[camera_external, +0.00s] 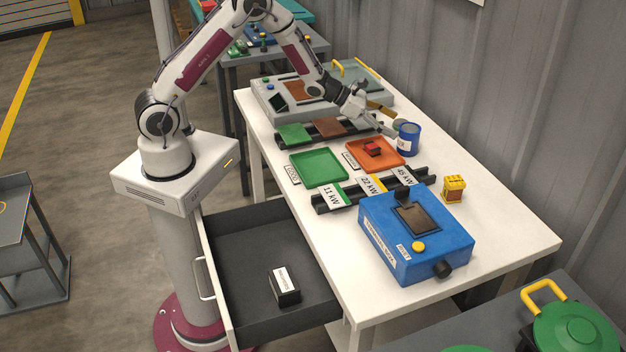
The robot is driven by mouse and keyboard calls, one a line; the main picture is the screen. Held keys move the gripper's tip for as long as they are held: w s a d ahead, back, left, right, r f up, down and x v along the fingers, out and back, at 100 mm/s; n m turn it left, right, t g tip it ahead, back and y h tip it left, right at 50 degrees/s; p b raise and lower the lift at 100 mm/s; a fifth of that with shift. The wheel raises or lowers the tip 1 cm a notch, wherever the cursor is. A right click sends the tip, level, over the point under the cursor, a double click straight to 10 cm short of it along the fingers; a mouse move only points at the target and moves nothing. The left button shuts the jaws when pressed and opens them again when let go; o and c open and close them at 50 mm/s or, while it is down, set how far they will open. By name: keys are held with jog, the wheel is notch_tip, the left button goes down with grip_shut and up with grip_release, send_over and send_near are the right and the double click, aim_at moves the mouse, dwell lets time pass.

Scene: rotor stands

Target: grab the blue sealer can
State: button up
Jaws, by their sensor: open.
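The blue sealer can (410,136) stands upright near the far right edge of the white table, with a pale label on its left side. My gripper (394,127) is open beside the can, on its left, with the fingers pointing toward it. Whether a finger touches the can cannot be told from this view. A brown handle (380,108) shows just behind my gripper, partly hidden by it.
An orange tray (391,159) with a red part (372,149) and a green tray (337,167) lie in front. A blue tester box (380,225) and a small yellow box (454,188) stand nearer. A black drawer (240,247) hangs open.

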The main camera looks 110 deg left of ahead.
aim_at(403, 127)
jog(key=shift+s+a+r+n+y, duration=0.1)
jog(key=shift+a+n+y, duration=0.1)
jog(key=shift+a+n, duration=0.25)
jog(key=shift+s+a+r+n+y, duration=0.1)
jog(key=shift+a+n+y, duration=0.1)
jog(key=shift+a+n, duration=0.2)
jog(key=shift+f, duration=0.1)
jog(key=shift+x, duration=1.25)
jog(key=shift+x, duration=2.65)
jog(key=shift+d+f, duration=0.1)
jog(key=shift+d, duration=0.1)
jog(key=c, duration=1.5)
